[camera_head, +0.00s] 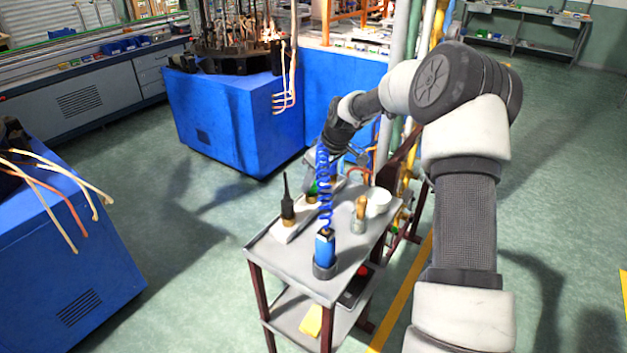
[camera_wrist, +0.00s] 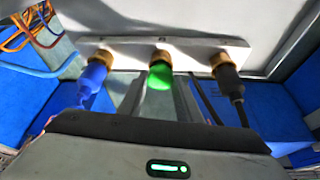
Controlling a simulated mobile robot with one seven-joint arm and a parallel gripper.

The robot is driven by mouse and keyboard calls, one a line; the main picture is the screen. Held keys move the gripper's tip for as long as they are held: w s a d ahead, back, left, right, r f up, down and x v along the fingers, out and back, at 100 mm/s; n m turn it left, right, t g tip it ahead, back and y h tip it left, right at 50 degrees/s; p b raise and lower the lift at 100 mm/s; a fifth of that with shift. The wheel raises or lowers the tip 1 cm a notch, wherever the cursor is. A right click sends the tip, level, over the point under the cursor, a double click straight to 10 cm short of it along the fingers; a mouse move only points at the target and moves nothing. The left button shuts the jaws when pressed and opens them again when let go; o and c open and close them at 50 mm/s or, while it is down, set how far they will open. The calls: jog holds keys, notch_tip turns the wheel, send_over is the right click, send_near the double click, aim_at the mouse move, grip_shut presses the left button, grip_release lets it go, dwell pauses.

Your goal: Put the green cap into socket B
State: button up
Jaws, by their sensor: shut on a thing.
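In the wrist view a pale block (camera_wrist: 215,50) carries a row of three brass sockets. The green cap (camera_wrist: 160,77) is at the middle brass socket (camera_wrist: 160,56), between the fingers of my gripper (camera_wrist: 161,88), which are shut on it. I cannot tell whether the cap is fully seated or just touching the socket. A blue cap (camera_wrist: 92,78) with a hose is at the left socket, and a black one (camera_wrist: 229,82) at the right socket. The socket letters are not readable. In the head view my gripper's fingertips are mostly hidden behind the blue coil.
The block stands on a grey cart (camera_head: 290,275). A blue coiled hose (camera_head: 324,190) hangs down to a blue tool (camera_head: 325,248) in a dark holder. A cup with brushes (camera_head: 359,215) and a white bowl (camera_head: 379,200) stand at the right. Bare cart top lies in front.

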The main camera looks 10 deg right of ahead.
jog(key=shift+f+b, duration=0.35)
jog(key=shift+f, duration=0.15)
jog(key=o, duration=1.1)
jog(key=shift+r, duration=0.15)
jog(key=shift+r+p, duration=2.5)
jog(key=shift+r, duration=1.85)
jog(key=shift+r, duration=0.1)
